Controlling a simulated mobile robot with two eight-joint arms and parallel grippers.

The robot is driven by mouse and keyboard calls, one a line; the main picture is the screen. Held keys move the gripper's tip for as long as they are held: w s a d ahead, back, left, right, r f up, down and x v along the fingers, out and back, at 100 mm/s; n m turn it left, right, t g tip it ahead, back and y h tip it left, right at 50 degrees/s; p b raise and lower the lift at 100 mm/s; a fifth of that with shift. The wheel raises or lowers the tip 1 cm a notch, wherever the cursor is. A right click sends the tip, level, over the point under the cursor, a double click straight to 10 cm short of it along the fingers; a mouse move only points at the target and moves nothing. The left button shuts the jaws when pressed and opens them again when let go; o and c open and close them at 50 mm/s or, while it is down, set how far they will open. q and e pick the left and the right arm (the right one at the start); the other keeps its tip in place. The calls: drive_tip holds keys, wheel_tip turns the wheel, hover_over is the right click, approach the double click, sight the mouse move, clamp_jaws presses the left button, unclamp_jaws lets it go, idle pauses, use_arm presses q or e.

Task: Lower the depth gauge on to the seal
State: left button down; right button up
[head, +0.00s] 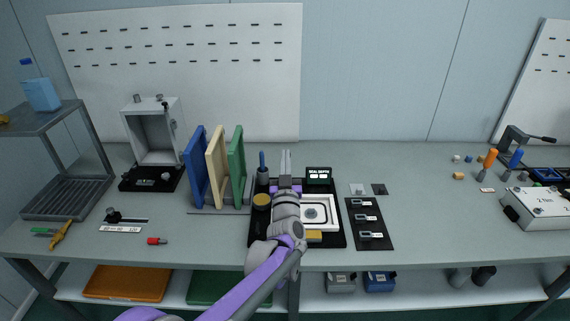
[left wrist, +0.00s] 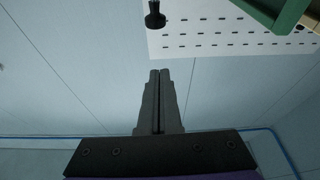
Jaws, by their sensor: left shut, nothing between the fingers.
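My left gripper (head: 286,153) is shut and empty, its fingers pointing away over the black fixture board (head: 338,240). In the left wrist view its two fingers (left wrist: 160,73) are pressed together with nothing between them. A white square frame with a round grey seal-like part (head: 312,213) lies on the board, right of my left wrist and partly hidden by it. A black display (head: 318,175) reading "SEAL DEPTH" stands behind it. A blue-topped upright tool (head: 262,165) stands left of the gripper; I cannot tell whether it is the depth gauge. My right gripper is not seen.
Blue, cream and green upright panels (head: 237,165) stand close left of the gripper. A black strip with small gauges (head: 376,238) lies right of the board. A wire rack (head: 68,195) is far left, a white box (head: 537,208) far right.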

use_arm(q)
drive_tip(key=w+f, duration=0.2)
drive_tip(key=w, duration=0.3)
drive_tip(key=shift+w+f, duration=0.25)
drive_tip(key=shift+f, duration=0.1)
wheel_tip(320, 180, down, 3)
drive_tip(key=shift+f+b, duration=0.1)
drive_tip(key=shift+b, duration=0.75)
